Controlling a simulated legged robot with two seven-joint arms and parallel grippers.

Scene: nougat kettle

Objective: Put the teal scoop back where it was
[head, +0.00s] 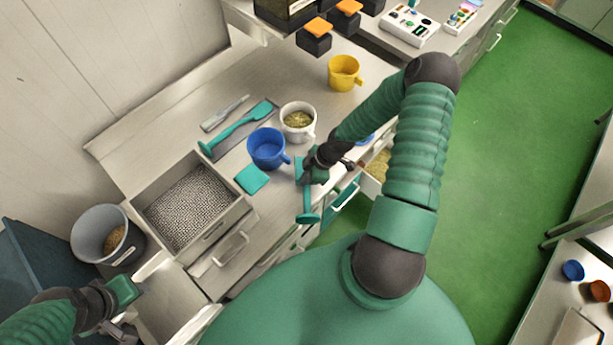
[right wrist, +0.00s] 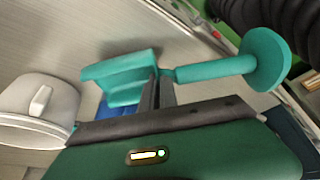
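The teal scoop (head: 307,212) is in my right gripper (head: 310,175), above the counter's front edge. In the right wrist view the gripper fingers (right wrist: 156,92) are closed on the scoop's handle near its head. The scoop head (right wrist: 118,76) is on the left, and the handle runs right to a round end disc (right wrist: 266,60). My left gripper (head: 122,328) is at the lower left, away from the scoop; its fingers are too unclear to read.
A blue mug (head: 267,148), white mug of grain (head: 299,120), teal square (head: 251,179) and yellow mug (head: 344,72) stand or lie on the counter (head: 200,105). A pellet-filled bin (head: 193,203) is left. A drawer with grain (head: 377,165) is open beside my right arm.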

